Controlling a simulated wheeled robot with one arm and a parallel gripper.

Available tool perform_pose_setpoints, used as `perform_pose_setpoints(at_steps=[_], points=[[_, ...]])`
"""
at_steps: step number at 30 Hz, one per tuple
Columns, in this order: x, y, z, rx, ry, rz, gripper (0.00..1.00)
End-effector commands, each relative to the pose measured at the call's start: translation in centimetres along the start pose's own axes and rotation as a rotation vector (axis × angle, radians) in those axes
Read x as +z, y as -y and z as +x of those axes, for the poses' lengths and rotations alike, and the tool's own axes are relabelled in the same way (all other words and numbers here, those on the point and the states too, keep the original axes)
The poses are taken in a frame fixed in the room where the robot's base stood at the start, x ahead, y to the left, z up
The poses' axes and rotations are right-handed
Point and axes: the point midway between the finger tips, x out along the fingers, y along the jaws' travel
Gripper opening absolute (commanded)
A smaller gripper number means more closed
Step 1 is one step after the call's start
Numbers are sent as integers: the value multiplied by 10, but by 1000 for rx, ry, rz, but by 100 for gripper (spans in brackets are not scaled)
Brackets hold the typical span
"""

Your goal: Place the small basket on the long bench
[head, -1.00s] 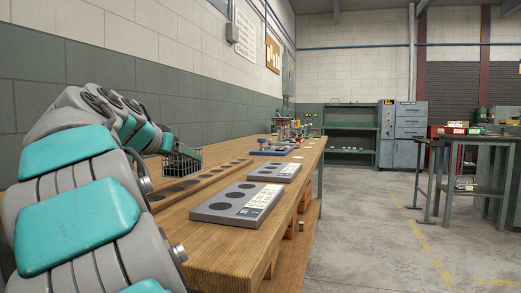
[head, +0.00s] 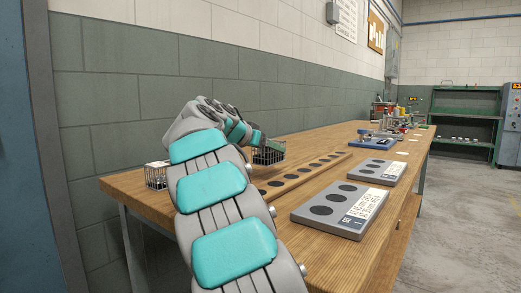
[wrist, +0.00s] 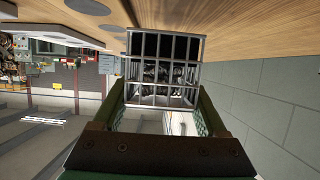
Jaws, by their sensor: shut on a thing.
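A small wire basket (head: 270,154) with dark contents is at my gripper (head: 256,141), over the back part of the long wooden bench (head: 385,235). In the wrist view the basket (wrist: 164,45) sits between the two green fingers of my gripper (wrist: 161,100), which are shut on it. The wrist view is turned over, with the bench top (wrist: 245,22) along its upper edge. I cannot tell whether the basket's underside touches the bench. My arm hides part of the bench in the head view.
Another wire basket (head: 157,177) stands at the bench's left end. A wooden strip with dark round spots (head: 300,178) and two grey plates with round spots (head: 340,208) (head: 376,171) lie on the bench. A blue-based device (head: 375,142) stands farther back. Floor at right is clear.

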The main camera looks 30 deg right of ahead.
Motion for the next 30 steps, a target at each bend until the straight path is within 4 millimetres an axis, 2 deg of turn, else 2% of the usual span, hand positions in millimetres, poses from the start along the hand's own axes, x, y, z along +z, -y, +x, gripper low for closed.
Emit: perform_pose_setpoints(at_steps=[1, 6, 12, 17, 25, 30], points=[[-6, 9, 2, -1, -1, -2, 0], [-9, 32, 13, -2, -2, 1, 0], [-7, 48, 23, 1, -1, 0, 0], [-4, 50, 26, 1, -2, 1, 0], [25, 50, 37, 3, 0, -1, 0], [27, 51, 38, -1, -2, 2, 0]])
